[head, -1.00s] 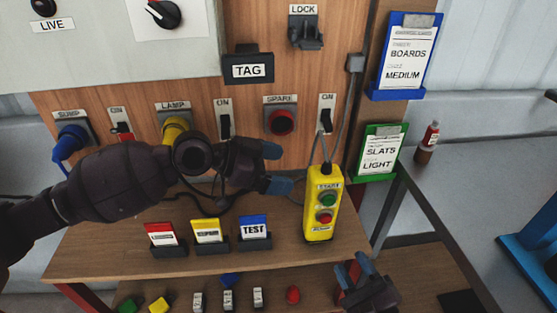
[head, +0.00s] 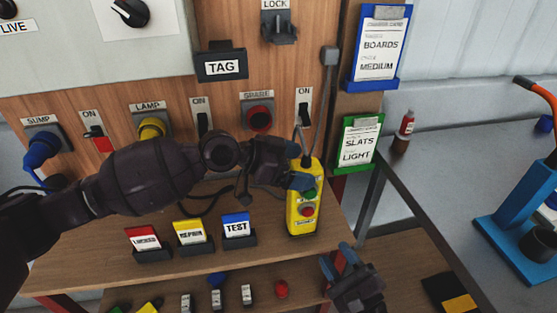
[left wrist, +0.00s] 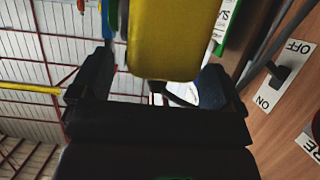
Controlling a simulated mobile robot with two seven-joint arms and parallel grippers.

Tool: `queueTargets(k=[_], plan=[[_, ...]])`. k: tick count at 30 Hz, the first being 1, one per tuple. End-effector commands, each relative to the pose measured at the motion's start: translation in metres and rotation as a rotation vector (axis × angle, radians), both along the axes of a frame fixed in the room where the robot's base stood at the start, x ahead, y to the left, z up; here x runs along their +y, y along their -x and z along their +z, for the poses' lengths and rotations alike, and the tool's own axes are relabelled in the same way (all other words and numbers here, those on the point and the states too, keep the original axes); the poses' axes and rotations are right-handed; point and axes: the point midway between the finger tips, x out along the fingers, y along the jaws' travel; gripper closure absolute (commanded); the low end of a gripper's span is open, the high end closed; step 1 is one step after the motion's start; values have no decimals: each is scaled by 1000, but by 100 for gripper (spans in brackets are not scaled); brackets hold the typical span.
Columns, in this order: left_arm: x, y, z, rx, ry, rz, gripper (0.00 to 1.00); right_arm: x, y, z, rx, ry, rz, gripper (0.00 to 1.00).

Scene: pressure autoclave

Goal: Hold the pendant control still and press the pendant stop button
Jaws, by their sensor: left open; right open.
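The yellow pendant control (head: 301,222) stands upright at the right of the wooden bench, with a cable rising from its top. Its red stop button (head: 307,210) shows below a green button (head: 309,194). My left gripper (head: 297,166) is open at the pendant's upper part and covers some of it. In the left wrist view the yellow pendant body (left wrist: 165,45) lies between the open fingers (left wrist: 155,90); I cannot tell whether they touch it. My right gripper (head: 337,262) is open and empty, below and right of the pendant at the bench's front edge.
Three cards, red (head: 147,240), yellow (head: 190,234) and blue (head: 237,228), stand left of the pendant. Switches and plugs line the panel behind. A green clipboard (head: 357,143) hangs right of the pendant. Small parts lie on the lower shelf.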

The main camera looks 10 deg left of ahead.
Motion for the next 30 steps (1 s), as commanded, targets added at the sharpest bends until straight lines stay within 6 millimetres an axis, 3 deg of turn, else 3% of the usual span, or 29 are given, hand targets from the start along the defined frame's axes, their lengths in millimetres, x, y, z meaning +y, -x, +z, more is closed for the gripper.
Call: queueTargets(k=[6, 17, 30], plan=[[-16, -5, -7, -1, 1, 1, 6, 0, 0, 0, 0, 0, 0, 57], [-19, -6, -8, 0, 0, 0, 6, 0, 0, 0, 0, 0, 0, 57], [-19, -6, -8, 0, 0, 1, 72, 0, 0, 0, 0, 0, 0, 57]])
